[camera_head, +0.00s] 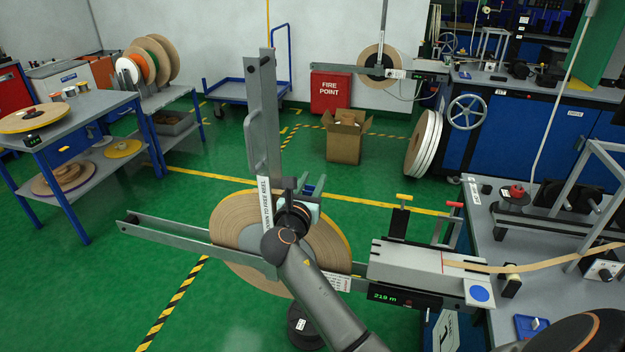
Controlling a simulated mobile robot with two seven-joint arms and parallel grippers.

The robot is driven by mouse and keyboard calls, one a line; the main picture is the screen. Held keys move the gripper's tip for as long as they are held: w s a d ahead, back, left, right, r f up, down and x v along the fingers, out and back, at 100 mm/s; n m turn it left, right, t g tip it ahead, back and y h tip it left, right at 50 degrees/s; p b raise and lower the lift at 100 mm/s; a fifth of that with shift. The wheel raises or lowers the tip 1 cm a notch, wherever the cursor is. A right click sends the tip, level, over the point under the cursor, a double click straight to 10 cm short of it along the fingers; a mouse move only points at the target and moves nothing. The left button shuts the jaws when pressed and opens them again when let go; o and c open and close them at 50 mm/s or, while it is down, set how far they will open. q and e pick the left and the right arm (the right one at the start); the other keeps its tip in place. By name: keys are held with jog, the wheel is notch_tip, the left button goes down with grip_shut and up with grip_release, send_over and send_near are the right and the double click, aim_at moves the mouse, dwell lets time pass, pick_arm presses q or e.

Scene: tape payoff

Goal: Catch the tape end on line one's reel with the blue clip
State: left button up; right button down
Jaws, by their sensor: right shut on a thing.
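The large brown tape reel (235,222) with a yellow rim stands upright on the near payoff, which I take for line one. My right arm reaches up from the bottom and covers its middle. My right gripper (306,190) is at the reel's upper part and is shut on a small blue piece, apparently the blue clip (313,183); the fingers and wrist partly hide it. I cannot tell whether the clip touches the reel. The tape's loose end on the reel cannot be made out. My left gripper is not in view.
A grey upright lever (263,120) labelled about freeing the reel rises just left of my wrist. A grey arm (180,230) extends left. The splice unit (415,265) with a 219 m display stands right of the reel. Another reel (370,66) hangs behind. Green floor is open at left.

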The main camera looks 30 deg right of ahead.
jog(key=shift+f, duration=0.2)
jog(key=shift+f+p, duration=0.2)
jog(key=shift+p, duration=0.15)
dwell(0.9)
jog(key=shift+r, duration=0.1)
notch_tip(320, 180, up, 8)
jog(key=p, duration=0.2)
jog(key=shift+p, duration=0.35)
